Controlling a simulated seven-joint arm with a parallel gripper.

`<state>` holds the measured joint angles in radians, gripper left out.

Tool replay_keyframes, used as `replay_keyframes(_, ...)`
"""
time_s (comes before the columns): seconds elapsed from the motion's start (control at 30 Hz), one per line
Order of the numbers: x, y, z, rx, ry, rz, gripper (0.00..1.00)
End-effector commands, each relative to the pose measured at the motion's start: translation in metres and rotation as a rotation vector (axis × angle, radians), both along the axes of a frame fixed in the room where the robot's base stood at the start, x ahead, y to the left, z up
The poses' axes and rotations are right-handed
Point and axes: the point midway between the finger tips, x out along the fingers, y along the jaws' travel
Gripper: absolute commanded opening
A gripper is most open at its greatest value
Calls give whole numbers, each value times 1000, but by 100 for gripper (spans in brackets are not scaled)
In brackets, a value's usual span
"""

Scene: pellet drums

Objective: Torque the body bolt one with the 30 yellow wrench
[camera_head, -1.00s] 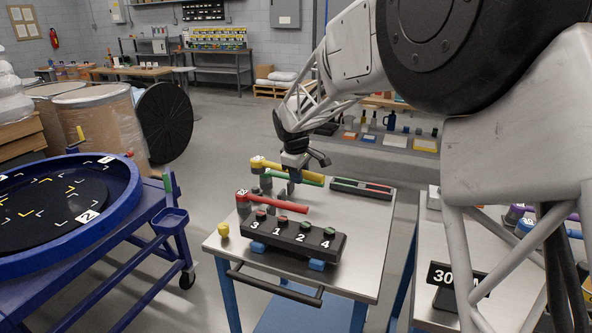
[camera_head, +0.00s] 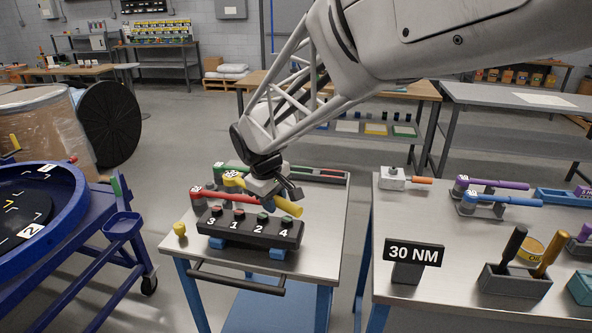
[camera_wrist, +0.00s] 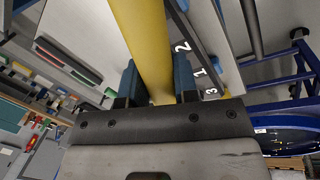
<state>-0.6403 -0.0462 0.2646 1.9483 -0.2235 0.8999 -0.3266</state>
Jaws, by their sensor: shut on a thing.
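My gripper (camera_head: 285,190) is shut on the handle of the yellow wrench (camera_head: 290,208). The handle also shows between the two fingers in the wrist view (camera_wrist: 145,45). The wrench's head (camera_head: 233,180) points back left, behind the bolt block; its handle end reaches over the block's right side. The dark bolt block (camera_head: 250,232) is marked 3, 1, 2, 4 from left to right. Bolt one (camera_head: 239,214), with a reddish top, is second from the left. Whether the wrench touches anything below it is unclear.
A red wrench (camera_head: 225,197) lies close behind the block, and a green wrench (camera_head: 222,169) lies farther back. A yellow knob (camera_head: 180,229) stands left of the block. A 30 NM sign (camera_head: 414,254) stands on the right table. A blue round-topped cart (camera_head: 75,210) is at left.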

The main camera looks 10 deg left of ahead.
Motion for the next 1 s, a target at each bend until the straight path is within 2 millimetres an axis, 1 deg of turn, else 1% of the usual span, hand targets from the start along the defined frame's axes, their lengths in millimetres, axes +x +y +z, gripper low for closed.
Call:
replay_keyframes(0.1,-10,-7,0,1,-2,-19,0)
replay_keyframes(0.23,-15,-11,0,1,-3,-29,0)
replay_keyframes(0.8,-16,-12,-1,2,-3,-31,0)
replay_keyframes(1.0,-16,-12,-7,1,-3,-31,0)
